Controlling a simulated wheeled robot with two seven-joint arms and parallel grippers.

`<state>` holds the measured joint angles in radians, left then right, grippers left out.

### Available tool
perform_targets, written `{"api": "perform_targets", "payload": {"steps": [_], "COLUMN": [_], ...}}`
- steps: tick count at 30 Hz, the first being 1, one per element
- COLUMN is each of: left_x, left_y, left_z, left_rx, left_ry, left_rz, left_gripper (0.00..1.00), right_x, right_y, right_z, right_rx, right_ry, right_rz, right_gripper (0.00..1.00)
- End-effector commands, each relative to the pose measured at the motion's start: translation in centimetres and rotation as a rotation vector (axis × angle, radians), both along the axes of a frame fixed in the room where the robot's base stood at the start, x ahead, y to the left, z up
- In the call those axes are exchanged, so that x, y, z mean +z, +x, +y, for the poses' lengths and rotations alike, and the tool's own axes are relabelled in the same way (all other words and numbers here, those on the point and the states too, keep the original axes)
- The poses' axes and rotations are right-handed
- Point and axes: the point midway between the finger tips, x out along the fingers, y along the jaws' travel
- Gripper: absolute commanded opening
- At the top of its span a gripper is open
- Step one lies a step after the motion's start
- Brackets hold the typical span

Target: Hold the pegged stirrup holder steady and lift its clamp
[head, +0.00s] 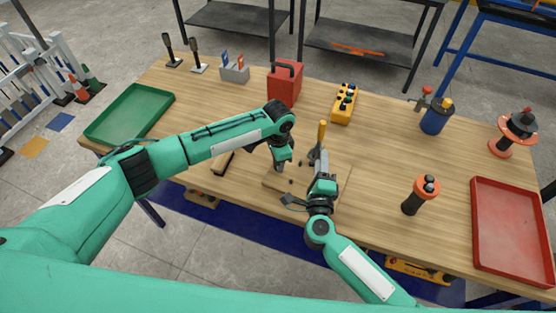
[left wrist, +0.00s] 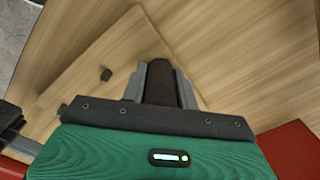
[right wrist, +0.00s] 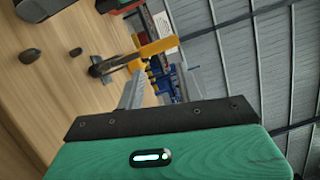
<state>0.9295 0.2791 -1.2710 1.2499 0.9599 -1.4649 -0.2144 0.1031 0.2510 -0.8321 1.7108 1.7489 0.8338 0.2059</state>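The pegged stirrup holder (head: 272,184) is a flat wooden board with short dark pegs near the table's front edge. My left gripper (head: 280,166) points down at it. In the left wrist view, its fingers (left wrist: 162,85) sit closely on both sides of a dark upright peg (left wrist: 163,78). The clamp's yellow handle (head: 322,131) stands upright, and its dark metal base shows in the right wrist view (right wrist: 103,67). My right gripper (head: 317,160) is beside the clamp. Its fingers (right wrist: 160,88) are apart, with the handle just beyond them; contact is not visible. The clamp's lower part is partly hidden by my gripper.
An orange-black cylinder (head: 421,195) stands right of the holder. A red tray (head: 512,232) lies at the right, a green tray (head: 130,112) at the left. A red box (head: 285,84), yellow button box (head: 344,103) and blue canister (head: 436,117) stand behind. Table between them is clear.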

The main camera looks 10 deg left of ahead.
Motion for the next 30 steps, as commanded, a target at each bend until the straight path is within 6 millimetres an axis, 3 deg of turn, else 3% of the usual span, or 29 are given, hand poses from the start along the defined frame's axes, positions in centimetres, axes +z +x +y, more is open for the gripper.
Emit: {"api": "perform_targets", "payload": {"steps": [2,7,11,21,30], "left_x": [0.0,0.0,0.0,0.1,0.1], "left_y": [0.0,0.0,0.0,0.0,0.1], "left_z": [0.0,0.0,0.0,0.0,0.0], "left_rx": [0.000,0.000,0.001,0.001,0.001], "left_ry": [0.000,0.000,0.000,0.000,0.000], "left_rz": [0.000,0.000,0.000,0.000,-0.001], "left_gripper": [0.00,0.00,0.00,0.00,0.00], "right_x": [0.0,0.5,1.9,6.7,8.5], "right_y": [0.0,0.0,-0.2,-1.8,-3.9], "right_z": [0.0,-0.2,-0.4,-0.5,0.5], "right_rx": [0.000,0.002,0.012,0.048,0.067], "right_ry": [0.000,-0.026,-0.109,-0.521,-0.938], "right_rz": [0.000,-0.025,-0.102,-0.410,-0.643], "right_gripper": [0.34,0.01,0.00,0.00,0.00]}}
